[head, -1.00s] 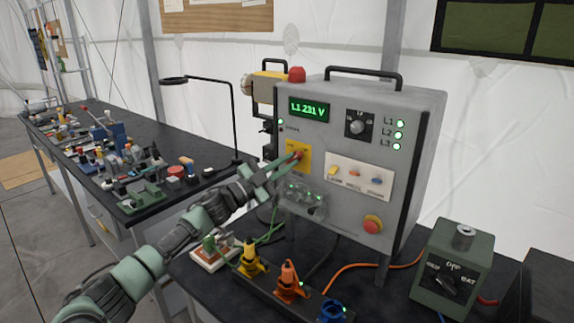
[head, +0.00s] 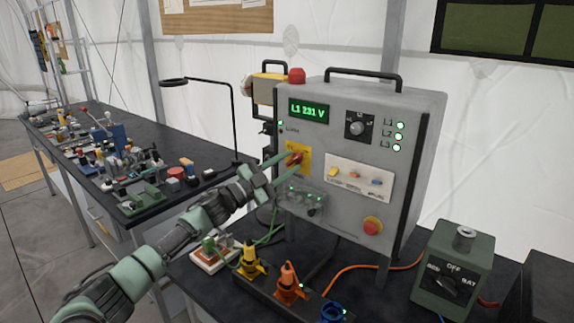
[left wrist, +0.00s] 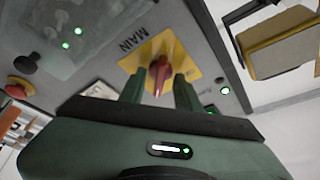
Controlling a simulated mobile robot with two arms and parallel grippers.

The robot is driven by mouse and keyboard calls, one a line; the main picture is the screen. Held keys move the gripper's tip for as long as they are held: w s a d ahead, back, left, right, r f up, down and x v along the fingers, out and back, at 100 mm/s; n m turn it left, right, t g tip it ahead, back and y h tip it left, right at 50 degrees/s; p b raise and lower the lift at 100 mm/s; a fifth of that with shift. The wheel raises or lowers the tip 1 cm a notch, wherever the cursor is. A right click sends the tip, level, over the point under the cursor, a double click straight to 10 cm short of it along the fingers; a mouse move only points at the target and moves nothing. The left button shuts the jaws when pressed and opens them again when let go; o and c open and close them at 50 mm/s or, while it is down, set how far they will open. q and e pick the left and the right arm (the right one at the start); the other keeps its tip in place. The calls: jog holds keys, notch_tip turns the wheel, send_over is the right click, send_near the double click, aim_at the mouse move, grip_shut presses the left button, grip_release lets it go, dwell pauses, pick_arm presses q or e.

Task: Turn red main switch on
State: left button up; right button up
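The red main switch (head: 294,158) is a rotary handle on a yellow plate (head: 304,152) on the front of the grey cabinet (head: 345,120). In the left wrist view the gripper's fingers (left wrist: 160,90) stand apart, with narrow gaps showing beside the handle. My right gripper is not in view.
The display (head: 309,110) reads L1 231 V, and the green lamps (head: 398,134) are lit. A clear cover (head: 302,199) and a red push button (head: 372,226) are below the switch. Coloured plugs (head: 290,285) and a green box (head: 452,270) stand in front and right.

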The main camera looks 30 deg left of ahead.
pick_arm(q)
jog(key=b+v, duration=0.2)
jog(key=v, duration=0.5)
jog(key=shift+s+b, duration=0.3)
jog(key=shift+a+f, duration=0.15)
